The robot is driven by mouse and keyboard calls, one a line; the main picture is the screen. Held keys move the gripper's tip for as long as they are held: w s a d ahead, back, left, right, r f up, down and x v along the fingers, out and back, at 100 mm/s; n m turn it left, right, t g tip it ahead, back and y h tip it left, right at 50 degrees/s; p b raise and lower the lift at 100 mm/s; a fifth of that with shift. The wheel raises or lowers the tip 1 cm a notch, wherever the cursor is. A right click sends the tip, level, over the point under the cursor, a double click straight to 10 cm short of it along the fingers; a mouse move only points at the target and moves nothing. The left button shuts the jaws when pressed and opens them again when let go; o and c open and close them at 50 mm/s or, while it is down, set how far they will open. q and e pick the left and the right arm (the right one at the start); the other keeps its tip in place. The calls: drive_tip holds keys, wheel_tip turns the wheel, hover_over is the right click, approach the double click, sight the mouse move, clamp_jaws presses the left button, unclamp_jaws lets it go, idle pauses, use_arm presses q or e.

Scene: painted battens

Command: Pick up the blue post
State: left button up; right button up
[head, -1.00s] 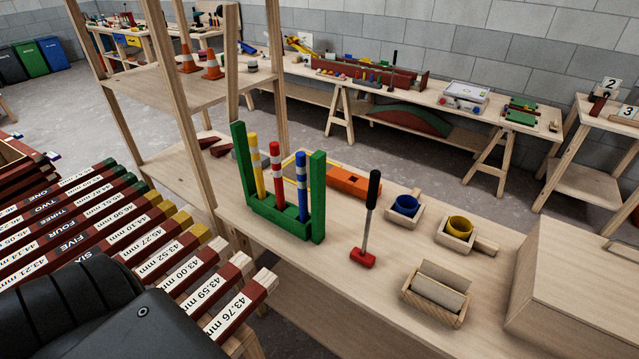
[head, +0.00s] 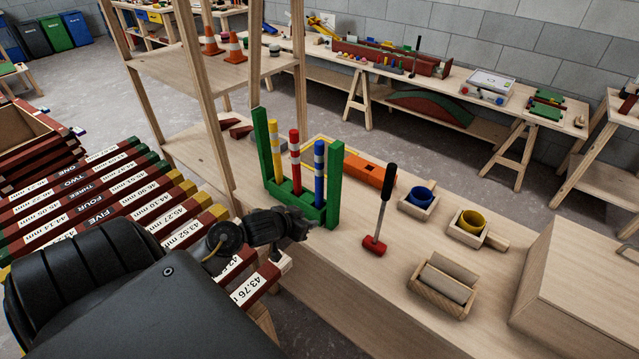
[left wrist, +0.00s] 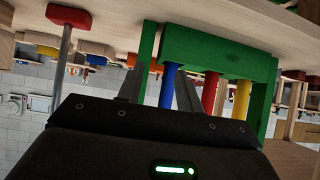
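The blue post (head: 319,182), with pale bands near its top, stands upright in a green frame (head: 336,184), to the right of a red post (head: 295,170) and a yellow post (head: 276,155). My left gripper (head: 303,226) is in front of the frame, low and near the bench's front edge. In the left wrist view, which is upside down, the gripper's (left wrist: 157,78) two fingers are apart, and the blue post (left wrist: 167,88) shows in the gap, beyond the fingers. I see no contact with it. My right gripper is out of view.
A red-headed mallet (head: 375,246) stands right of the frame, and an orange block (head: 370,173) lies behind it. Blue (head: 418,197) and yellow cups (head: 472,222) sit in wooden holders further right. Lettered battens (head: 100,200) fill the left. A shelf upright (head: 213,100) rises behind the frame.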

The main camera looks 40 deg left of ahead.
sight(323, 163)
use_arm(q)
drive_tip(key=w+a+r+t, duration=0.2)
drive_tip(key=a+r+t, duration=0.1)
drive_tip(key=r, duration=1.3)
drive_tip(key=x, duration=1.1)
drive_tip(key=shift+w+a+f, duration=0.2)
drive_tip(key=shift+f, duration=0.25)
drive_tip(key=shift+s, duration=0.1)
drive_tip(key=shift+c, duration=0.2)
clamp_jaws()
